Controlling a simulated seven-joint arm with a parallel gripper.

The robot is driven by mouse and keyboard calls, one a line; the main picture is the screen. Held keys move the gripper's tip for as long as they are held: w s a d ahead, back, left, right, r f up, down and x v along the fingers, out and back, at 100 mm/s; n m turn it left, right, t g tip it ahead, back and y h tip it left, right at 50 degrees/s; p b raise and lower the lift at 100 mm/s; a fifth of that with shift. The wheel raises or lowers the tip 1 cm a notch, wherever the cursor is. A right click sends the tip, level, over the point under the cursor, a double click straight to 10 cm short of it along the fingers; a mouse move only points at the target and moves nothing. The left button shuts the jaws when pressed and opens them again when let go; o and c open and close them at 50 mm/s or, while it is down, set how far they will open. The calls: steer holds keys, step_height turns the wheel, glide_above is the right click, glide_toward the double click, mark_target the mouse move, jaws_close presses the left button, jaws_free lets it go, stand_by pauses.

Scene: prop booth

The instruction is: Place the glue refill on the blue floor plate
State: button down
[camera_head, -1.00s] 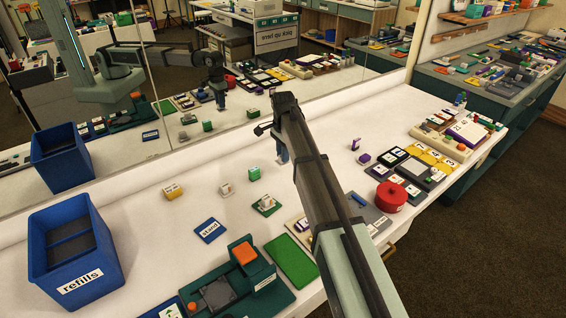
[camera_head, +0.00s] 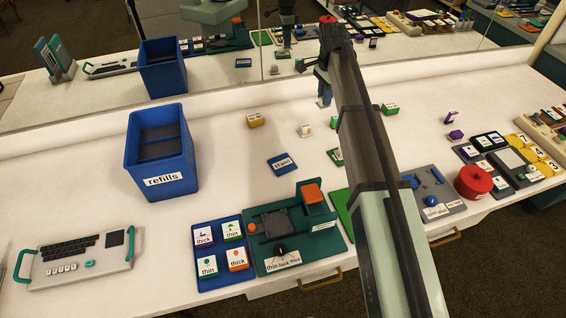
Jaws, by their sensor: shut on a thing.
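A dark blue flat plate labelled "stand" (camera_head: 283,164) lies bare on the white table, left of my arm. My gripper (camera_head: 325,100) is above the far part of the table, behind and to the right of that plate, apart from it. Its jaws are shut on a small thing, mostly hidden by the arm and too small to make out. I cannot pick out the glue refill for certain. A blue bin labelled "refills" (camera_head: 163,181) stands to the left, with a dark divided inside.
A yellow block (camera_head: 255,121), a small white piece (camera_head: 304,130) and a green block (camera_head: 390,109) stand near the plate. A green press (camera_head: 293,230) and thick/thin tiles lie in front. A red round pot (camera_head: 473,182) is right. A mirror lines the back.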

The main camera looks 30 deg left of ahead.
steer(key=s+a+n, duration=0.2)
steer(key=s+a, duration=0.5)
steer(key=s, duration=0.5)
steer(key=n, duration=0.1)
glide_above(283, 164)
steer(key=shift+s+f, duration=0.1)
steer(key=shift+f, duration=4.85)
steer(key=shift+f, duration=0.15)
steer(key=c, duration=1)
jaws_free()
step_height(283, 164, up, 12)
steer(key=shift+r, duration=0.15)
